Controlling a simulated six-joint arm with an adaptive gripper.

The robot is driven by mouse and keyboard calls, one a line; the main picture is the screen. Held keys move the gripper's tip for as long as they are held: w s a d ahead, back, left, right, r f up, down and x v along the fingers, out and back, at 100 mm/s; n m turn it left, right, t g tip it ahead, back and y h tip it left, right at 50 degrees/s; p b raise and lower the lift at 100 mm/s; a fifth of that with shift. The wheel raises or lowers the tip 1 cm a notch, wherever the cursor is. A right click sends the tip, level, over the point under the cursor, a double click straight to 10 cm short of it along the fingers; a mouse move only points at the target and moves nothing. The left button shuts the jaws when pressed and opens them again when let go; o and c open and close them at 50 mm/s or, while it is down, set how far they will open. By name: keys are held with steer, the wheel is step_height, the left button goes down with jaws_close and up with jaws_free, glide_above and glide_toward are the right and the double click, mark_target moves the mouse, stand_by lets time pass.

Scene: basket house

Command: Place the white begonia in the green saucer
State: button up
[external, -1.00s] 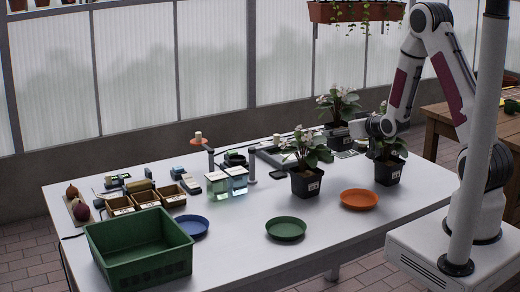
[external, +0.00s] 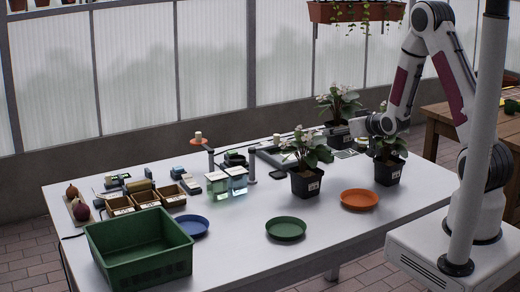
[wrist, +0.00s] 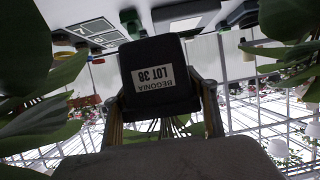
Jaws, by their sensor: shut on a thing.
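Three begonias in black pots stand at the table's right: a back one with pale flowers (external: 339,98), a front one with pale flowers (external: 305,148), and a right one (external: 388,172) whose bloom is mostly hidden. Exact flower colours are hard to tell. My gripper (external: 352,127) reaches left over the right plant and is shut on what appears to be the back begonia's pot. In the wrist view, a black pot labelled "BEGONIA LOT 38" (wrist: 160,75) sits between my fingers (wrist: 163,108), label upside down. The green saucer (external: 286,229) is empty at the front.
An orange saucer (external: 359,199) lies right of the green one, a blue saucer (external: 193,226) left. A green crate (external: 140,252) fills the front left corner. The table around the green saucer is clear.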

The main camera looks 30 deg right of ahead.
steer(key=shift+a, duration=0.1)
steer(key=s+a+r+n+g+y, duration=0.15)
steer(key=a+n+y, duration=0.25)
steer(key=a, duration=0.9)
steer(key=s+a+r+n+g+y, duration=0.1)
steer(key=s+a+n+g+y, duration=0.25)
steer(key=a, duration=0.85)
steer(key=s+a+n+g+y, duration=0.2)
steer(key=s+a+n+g, duration=0.2)
steer(key=s, duration=0.5)
steer(key=s+a+n+g+y, duration=0.3)
steer(key=s+a+n, duration=0.3)
steer(key=s+a, duration=0.2)
steer(key=shift+s+f+g+y, duration=0.4)
steer(key=shift+s+g, duration=0.2)
steer(key=shift+g, duration=0.2)
steer(key=shift+f, duration=0.2)
steer(key=shift+f, duration=2.75)
